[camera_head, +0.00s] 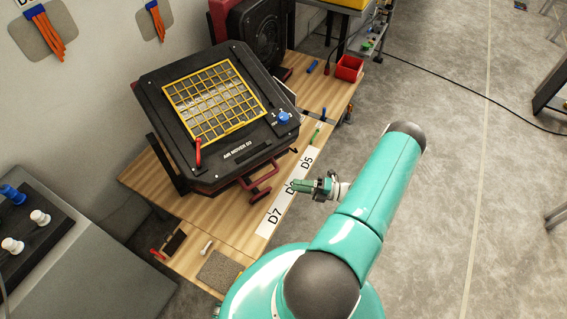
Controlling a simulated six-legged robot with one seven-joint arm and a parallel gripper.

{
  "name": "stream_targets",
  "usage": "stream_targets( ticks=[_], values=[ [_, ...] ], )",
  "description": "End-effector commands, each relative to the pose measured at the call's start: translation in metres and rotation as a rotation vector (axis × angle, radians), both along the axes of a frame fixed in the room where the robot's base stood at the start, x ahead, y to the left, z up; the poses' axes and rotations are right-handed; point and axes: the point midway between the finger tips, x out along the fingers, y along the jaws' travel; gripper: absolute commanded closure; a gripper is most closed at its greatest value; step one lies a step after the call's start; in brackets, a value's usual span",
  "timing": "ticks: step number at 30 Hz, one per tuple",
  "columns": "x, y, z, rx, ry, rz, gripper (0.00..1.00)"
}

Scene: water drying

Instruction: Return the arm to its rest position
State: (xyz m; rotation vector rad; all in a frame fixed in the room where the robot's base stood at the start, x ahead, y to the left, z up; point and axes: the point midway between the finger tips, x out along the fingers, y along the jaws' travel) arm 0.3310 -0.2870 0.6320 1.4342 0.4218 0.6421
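My teal arm rises from the bottom of the head view and bends at a dark grey joint at its upper end. My gripper (308,185) appears as a small dark and green end piece left of the forearm. It is over the right edge of the wooden table, near the white label strip (272,216) marked D7 to D5. Its fingers are too small to tell open from shut, and I see nothing clearly held. The links between the upper joint and the gripper are mostly hidden behind the forearm.
A black air mover (237,146) with a yellow grille and blue knob stands on the wooden table (190,225). A red bin (349,67) sits at the table's far end. A grey console (75,265) is at left. The concrete floor at right is mostly clear, with a black cable across it.

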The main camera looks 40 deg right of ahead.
Motion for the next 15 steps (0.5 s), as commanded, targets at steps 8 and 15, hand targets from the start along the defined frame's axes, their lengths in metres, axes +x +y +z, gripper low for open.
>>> stream_targets(
  ticks=[8, 15],
  values=[
    [0.001, 0.000, 0.001, -0.006, -0.002, 0.004, 0.62],
    [0.022, 0.007, 0.043, -0.204, -0.048, 0.155, 0.62]
  ],
)
